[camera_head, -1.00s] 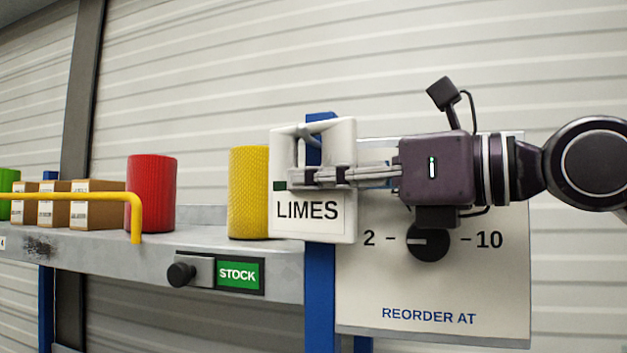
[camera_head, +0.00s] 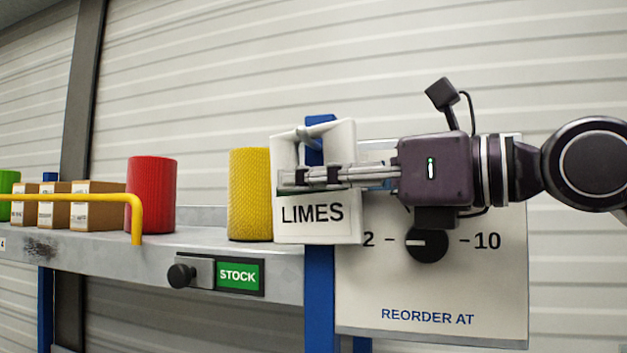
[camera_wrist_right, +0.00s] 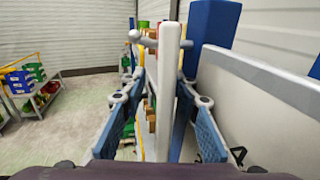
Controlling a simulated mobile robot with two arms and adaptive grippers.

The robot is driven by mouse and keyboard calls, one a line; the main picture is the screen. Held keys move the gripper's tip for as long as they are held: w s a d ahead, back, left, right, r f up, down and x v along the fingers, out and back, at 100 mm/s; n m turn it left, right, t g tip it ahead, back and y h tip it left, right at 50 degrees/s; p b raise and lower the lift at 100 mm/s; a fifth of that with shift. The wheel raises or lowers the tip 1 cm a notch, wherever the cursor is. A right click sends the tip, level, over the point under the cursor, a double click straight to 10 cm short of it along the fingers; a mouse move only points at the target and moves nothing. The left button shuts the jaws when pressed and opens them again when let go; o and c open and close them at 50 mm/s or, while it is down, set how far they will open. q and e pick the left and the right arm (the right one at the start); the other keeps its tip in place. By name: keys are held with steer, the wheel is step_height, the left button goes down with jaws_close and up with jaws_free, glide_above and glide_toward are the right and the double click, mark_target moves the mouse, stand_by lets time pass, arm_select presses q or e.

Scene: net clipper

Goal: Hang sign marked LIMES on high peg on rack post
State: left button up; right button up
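The white sign marked LIMES (camera_head: 312,214) is at the top of the blue rack post (camera_head: 319,300), tilted slightly, its right side higher. The light grey high peg (camera_head: 314,132) shows at the top of the sign's window and appears to pass through it. In the right wrist view the sign (camera_wrist_right: 168,95) is edge-on, with the peg's round knob (camera_wrist_right: 134,35) left of it and the post (camera_wrist_right: 210,35) right. My right gripper (camera_wrist_right: 163,130) is open, its blue fingers apart on either side of the sign. In the head view the right gripper (camera_head: 300,177) crosses the window. My left gripper is out of view.
A REORDER AT board (camera_head: 430,285) with a black dial (camera_head: 427,244) is behind and below my right gripper. A grey shelf (camera_head: 200,242) at left holds a yellow roll (camera_head: 250,195), a red roll (camera_head: 151,195) and cartons (camera_head: 97,206), with a yellow rail (camera_head: 137,215).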

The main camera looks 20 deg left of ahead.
steer(key=shift+w, duration=0.1)
steer(key=shift+d, duration=0.2)
steer(key=v, duration=1.1)
steer(key=shift+s+d, duration=0.25)
steer(key=shift+d, duration=0.05)
